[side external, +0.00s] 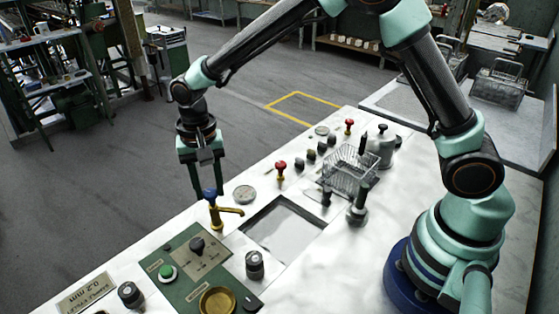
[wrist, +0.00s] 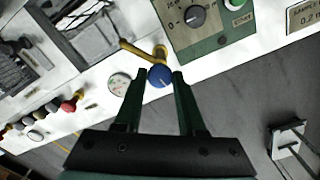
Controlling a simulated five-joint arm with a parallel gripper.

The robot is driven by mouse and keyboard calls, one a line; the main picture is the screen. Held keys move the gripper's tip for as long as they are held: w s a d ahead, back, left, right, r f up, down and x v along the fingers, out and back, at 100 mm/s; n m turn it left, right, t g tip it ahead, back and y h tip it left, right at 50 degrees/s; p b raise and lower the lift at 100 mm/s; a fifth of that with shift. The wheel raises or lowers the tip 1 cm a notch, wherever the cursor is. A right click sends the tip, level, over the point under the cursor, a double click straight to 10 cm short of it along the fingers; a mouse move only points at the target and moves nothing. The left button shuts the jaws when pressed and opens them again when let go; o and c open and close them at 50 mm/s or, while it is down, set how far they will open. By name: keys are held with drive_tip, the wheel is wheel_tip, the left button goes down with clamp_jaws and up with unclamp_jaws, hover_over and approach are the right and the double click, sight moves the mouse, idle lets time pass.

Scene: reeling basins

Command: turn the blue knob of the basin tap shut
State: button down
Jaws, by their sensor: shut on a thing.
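The basin tap (side external: 217,216) is a yellow brass fitting with a spout pointing right, beside the sunken basin (side external: 283,229) in the white worktop. Its blue knob (side external: 210,193) is on top. My gripper (side external: 208,190) reaches down from above with its fingers at the knob. In the wrist view the blue knob (wrist: 160,76) sits between the two dark green fingertips (wrist: 160,78), and the brass spout (wrist: 128,45) runs up and left from it. The gripper is shut on the blue knob. The tap's stem is partly hidden under the knob in the wrist view.
A green control panel (side external: 190,262) with a dark knob and a green button lies in front of the tap. A round gauge (side external: 245,193), a red-topped tap (side external: 280,168) and a wire basket (side external: 350,170) stand behind. The worktop's left edge runs close to the tap.

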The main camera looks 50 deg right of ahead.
sight(210, 192)
drive_tip(key=shift+r+m, duration=0.1)
drive_tip(key=shift+m, duration=1.1)
drive_tip(key=c, duration=0.5)
unclamp_jaws()
wheel_tip(210, 192, up, 12)
